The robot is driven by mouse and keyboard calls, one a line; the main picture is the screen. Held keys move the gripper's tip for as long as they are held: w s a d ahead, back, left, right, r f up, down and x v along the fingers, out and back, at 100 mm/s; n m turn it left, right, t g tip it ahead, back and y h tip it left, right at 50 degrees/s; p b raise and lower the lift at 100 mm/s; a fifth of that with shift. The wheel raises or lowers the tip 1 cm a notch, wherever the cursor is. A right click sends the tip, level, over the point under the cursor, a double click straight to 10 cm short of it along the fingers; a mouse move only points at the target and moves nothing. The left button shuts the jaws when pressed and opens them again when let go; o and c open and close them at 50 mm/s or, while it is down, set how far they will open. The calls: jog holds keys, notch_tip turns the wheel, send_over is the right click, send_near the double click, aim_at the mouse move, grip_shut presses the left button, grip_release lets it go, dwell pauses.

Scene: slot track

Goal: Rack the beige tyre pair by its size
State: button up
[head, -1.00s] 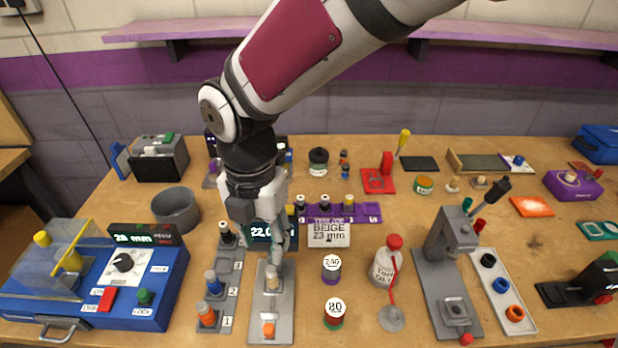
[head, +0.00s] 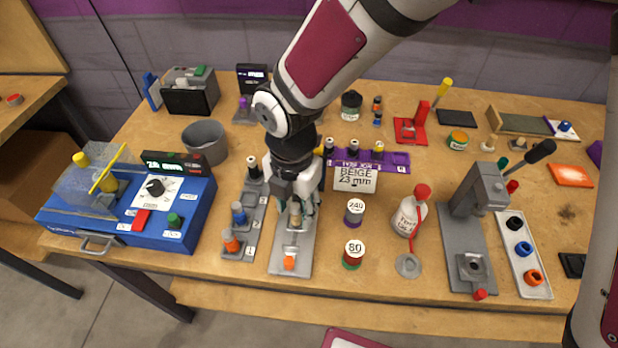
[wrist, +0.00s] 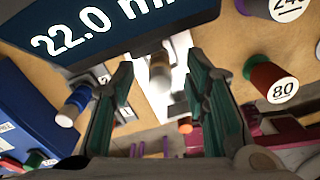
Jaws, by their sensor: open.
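The beige tyre pair (head: 295,219) stands upright on the grey gauge plate (head: 283,262), which also has an orange knob (head: 289,263) at its near end. My gripper (head: 298,207) is open and points down just above and around the pair. In the wrist view the beige pair (wrist: 160,72) shows between and beyond my two spread fingers (wrist: 158,75), with no visible contact. A display (wrist: 105,28) in the wrist view reads 22.0 mm. A white card (head: 355,179) reads BEIGE 23 mm. A purple rack (head: 396,161) with several dark-and-white or yellow-topped pieces stands behind the card.
A grey numbered holder (head: 257,218) with orange, blue and black pieces is close at left. Reels marked 240 (head: 354,212) and 80 (head: 352,256) stand at right, then a bottle (head: 407,218) and a grey press (head: 470,215). A blue machine (head: 185,225) is farther left.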

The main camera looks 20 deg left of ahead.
grip_shut()
jog(key=shift+r, duration=0.2)
